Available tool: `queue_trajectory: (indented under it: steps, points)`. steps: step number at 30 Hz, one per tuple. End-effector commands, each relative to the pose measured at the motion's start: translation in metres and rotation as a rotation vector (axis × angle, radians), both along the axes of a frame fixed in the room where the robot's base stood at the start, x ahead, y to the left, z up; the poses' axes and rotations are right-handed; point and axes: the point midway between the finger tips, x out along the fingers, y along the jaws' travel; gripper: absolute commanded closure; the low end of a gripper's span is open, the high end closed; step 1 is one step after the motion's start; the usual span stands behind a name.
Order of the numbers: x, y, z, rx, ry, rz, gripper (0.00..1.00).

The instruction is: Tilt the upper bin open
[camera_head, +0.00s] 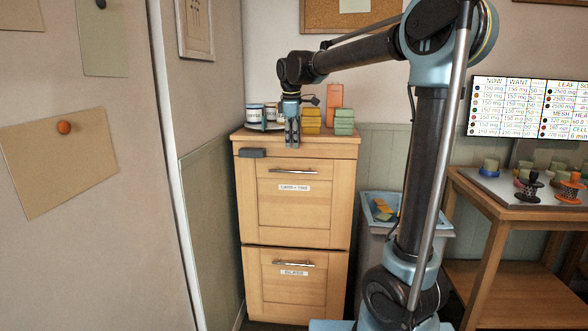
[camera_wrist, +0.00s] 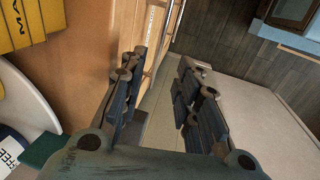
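The upper bin (camera_head: 277,209) is the upper wooden front of a cabinet, with a small white label and a horizontal metal handle (camera_head: 295,171) near its top. It looks shut, flush with the cabinet. My gripper (camera_head: 292,145) points down just above this handle, in front of the cabinet's top edge. In the wrist view my gripper (camera_wrist: 160,78) has its two fingers apart with nothing visible between them. The upper bin's wooden front (camera_wrist: 158,12) shows beyond the left finger. The fingers look apart from the handle, but the exact distance is unclear.
The lower bin (camera_head: 290,291), labelled GLASS, looks shut below. Cups (camera_head: 254,113) and yellow and green boxes (camera_head: 344,121) stand on the cabinet top (camera_head: 320,137). A wall (camera_head: 213,220) is close on the left. A grey container (camera_head: 376,250) stands to the right.

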Motion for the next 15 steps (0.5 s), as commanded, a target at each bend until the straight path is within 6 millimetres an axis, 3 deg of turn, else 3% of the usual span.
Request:
queue_trajectory:
  steps: [15]
  points:
    - [0.017,-0.001,-0.087,0.000,0.000,-0.001,0.70]
